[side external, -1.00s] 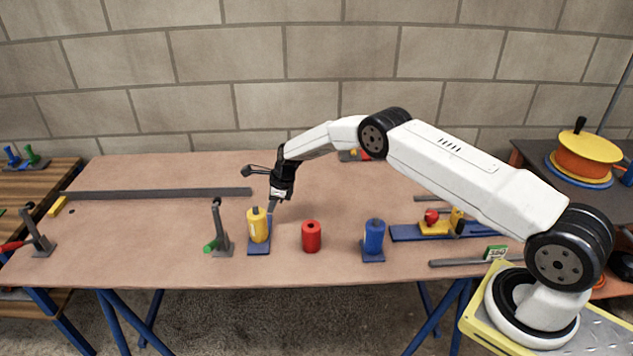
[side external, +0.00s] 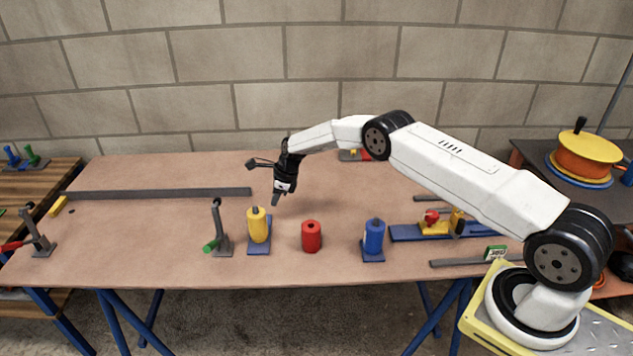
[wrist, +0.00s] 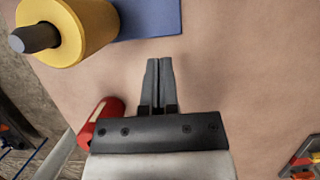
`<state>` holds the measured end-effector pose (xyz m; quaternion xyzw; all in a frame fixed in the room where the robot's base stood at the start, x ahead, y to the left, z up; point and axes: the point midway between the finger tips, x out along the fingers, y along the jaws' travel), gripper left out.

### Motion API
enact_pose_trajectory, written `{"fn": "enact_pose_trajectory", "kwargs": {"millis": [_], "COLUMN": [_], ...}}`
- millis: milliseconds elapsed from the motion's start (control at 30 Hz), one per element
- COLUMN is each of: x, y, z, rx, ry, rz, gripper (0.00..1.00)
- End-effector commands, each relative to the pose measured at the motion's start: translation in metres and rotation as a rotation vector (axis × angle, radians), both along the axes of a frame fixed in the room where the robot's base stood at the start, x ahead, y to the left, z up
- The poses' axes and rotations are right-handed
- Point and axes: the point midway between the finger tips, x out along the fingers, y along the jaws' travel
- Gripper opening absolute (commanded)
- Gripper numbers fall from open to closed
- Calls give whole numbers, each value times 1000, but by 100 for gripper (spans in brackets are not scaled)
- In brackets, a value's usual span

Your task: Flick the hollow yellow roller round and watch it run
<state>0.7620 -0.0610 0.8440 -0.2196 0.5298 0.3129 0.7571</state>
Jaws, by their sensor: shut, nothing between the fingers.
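The hollow yellow roller (side external: 257,226) stands upright on a grey pin above a blue base plate (side external: 259,249), left of centre on the bench. It also shows at the upper left of the wrist view (wrist: 88,28), with the grey pin (wrist: 36,37) poking out of its top. My gripper (side external: 276,200) is shut and empty. It hangs above the bench, behind and to the right of the yellow roller, apart from it. In the wrist view the closed grey fingers (wrist: 158,75) point towards bare bench beside the blue plate.
A red cylinder (side external: 311,236) stands right of the yellow roller, and a blue roller (side external: 374,236) further right. A green-handled lever (side external: 217,230) stands close on the left. A long grey bar (side external: 160,193) lies behind. The bench (side external: 330,185) behind the rollers is mostly clear.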

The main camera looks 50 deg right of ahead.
Motion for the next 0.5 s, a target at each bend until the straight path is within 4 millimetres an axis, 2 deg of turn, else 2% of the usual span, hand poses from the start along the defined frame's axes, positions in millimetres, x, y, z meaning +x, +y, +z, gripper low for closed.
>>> {"fn": "enact_pose_trajectory", "kwargs": {"millis": [500], "x": [-28], "y": [-28], "z": [31], "rx": [0], "ry": [0], "rz": [-1], "gripper": [0]}}
